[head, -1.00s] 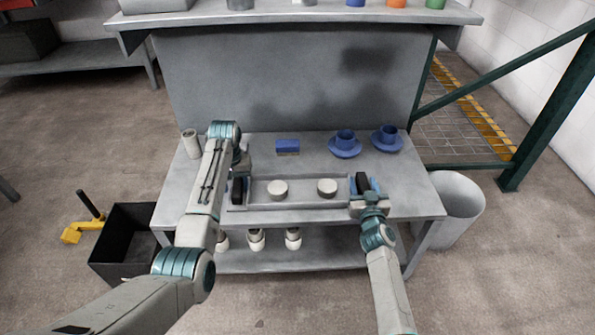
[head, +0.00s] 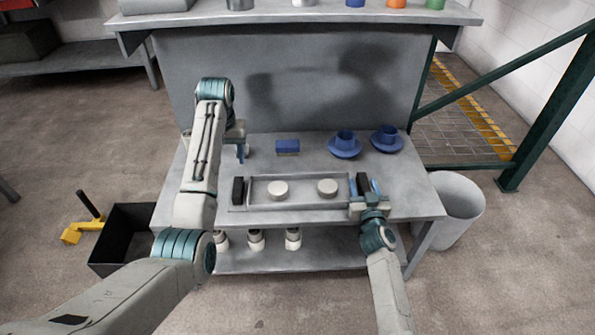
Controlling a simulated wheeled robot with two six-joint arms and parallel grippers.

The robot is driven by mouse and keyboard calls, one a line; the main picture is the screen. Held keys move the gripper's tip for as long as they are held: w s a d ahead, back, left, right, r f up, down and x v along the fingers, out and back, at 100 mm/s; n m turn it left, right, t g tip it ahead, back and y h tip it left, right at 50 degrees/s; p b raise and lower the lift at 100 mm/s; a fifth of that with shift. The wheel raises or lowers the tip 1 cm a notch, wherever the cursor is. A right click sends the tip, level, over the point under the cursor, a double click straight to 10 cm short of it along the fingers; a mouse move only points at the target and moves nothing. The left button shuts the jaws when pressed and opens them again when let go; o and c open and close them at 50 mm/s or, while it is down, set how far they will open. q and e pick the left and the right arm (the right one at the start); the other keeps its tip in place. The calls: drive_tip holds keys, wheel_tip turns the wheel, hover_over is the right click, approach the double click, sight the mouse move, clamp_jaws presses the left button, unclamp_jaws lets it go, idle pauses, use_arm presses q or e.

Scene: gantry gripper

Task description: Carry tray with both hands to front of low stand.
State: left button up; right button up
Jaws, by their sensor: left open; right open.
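The grey tray (head: 302,190) lies flat near the front of a low grey table (head: 300,150), with two pale round pieces (head: 278,189) (head: 327,187) in it. A black upright handle (head: 238,191) stands at its left end. The handle at its right end is mostly hidden by my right gripper. My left gripper (head: 243,153) is open and empty, raised behind and above the left handle, apart from it. My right gripper (head: 365,186) is open at the tray's right end, its fingers close to the handle; contact cannot be told. I cannot tell which surface is the low stand.
A blue block (head: 287,146) and two blue cups on saucers (head: 345,145) (head: 387,139) stand behind the tray. White bottles (head: 256,238) stand on the lower shelf. A black bin (head: 125,232) is at left, a grey bin (head: 458,205) at right. A high shelf (head: 300,14) overhangs behind.

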drive_tip(key=s, duration=1.1)
drive_tip(key=shift+s+d, duration=0.3)
drive_tip(key=shift+d, duration=0.05)
